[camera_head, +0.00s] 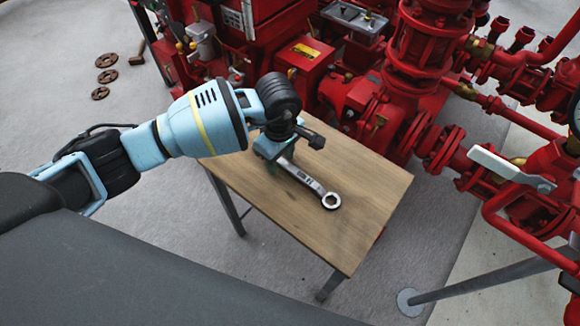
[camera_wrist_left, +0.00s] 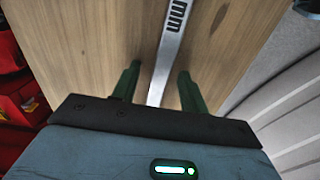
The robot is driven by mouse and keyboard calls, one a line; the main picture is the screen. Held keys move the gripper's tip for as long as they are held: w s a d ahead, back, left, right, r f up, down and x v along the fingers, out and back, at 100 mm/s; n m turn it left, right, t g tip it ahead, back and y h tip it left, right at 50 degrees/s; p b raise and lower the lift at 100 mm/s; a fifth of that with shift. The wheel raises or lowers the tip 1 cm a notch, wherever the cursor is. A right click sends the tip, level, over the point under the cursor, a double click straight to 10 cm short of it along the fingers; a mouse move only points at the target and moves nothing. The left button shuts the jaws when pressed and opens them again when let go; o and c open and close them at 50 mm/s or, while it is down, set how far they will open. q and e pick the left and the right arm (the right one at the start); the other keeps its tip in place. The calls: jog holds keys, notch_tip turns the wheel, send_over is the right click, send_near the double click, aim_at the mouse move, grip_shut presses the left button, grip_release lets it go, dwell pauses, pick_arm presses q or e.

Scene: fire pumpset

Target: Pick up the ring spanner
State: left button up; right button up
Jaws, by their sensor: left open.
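The ring spanner (camera_head: 312,185) is a silver bar with a ring end, lying on a small wooden table (camera_head: 350,235). Its ring end points toward the table's front right, and its other end is hidden under my left gripper in the head view. My left gripper (camera_head: 279,160) is over the spanner from above. In the left wrist view the gripper's two green fingers (camera_wrist_left: 157,88) are open, one on each side of the spanner's shaft (camera_wrist_left: 171,52), with a gap on both sides. Dark raised lettering ending in "mm" shows on the shaft. My right gripper is not in view.
Red pump machinery and pipes (camera_head: 415,75) stand close behind and right of the table. A lever with a pale handle (camera_head: 510,168) is at the right. Several rusty discs (camera_head: 106,77) and a hammer-like tool (camera_head: 138,55) lie on the floor at the back left.

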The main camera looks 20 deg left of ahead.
pick_arm(q)
grip_shut()
jog(key=shift+r, duration=0.15)
dwell(0.4)
